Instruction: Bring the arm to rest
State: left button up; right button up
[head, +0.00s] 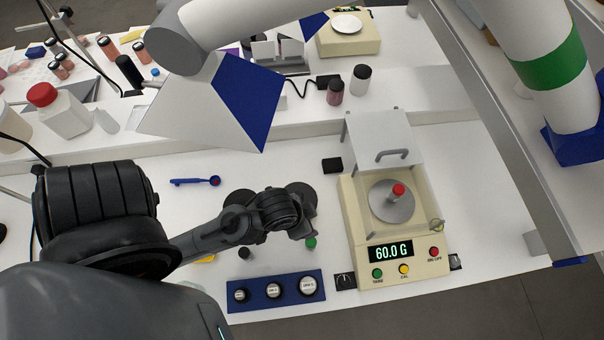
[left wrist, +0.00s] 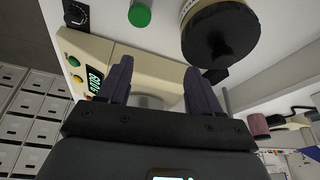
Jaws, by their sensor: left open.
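My left arm comes in from the left in the head view, its wrist end (head: 280,212) above the bench left of the scale. Its fingers are mostly hidden there. In the left wrist view the left gripper (left wrist: 158,88) has its two dark fingers apart, with nothing between them. The cream scale (head: 349,222) reads 60.0 G. A red-topped weight (head: 398,191) stands on its round pan. The scale also shows beyond the fingers in the left wrist view (left wrist: 150,62). My right gripper is not in view.
A dark-lidded jar (left wrist: 222,32) and a green-topped item (left wrist: 140,14) are near the left gripper. A blue block (head: 260,295) with three round pieces lies at the front. A blue spoon (head: 195,181) lies behind. Two small jars (head: 360,82) stand on the raised shelf.

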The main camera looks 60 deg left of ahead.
pick_arm(q)
jog(key=shift+s, duration=0.6)
jog(key=shift+r, duration=0.1)
notch_tip(320, 180, up, 11)
jog(key=p, duration=1.1)
dwell(1.1)
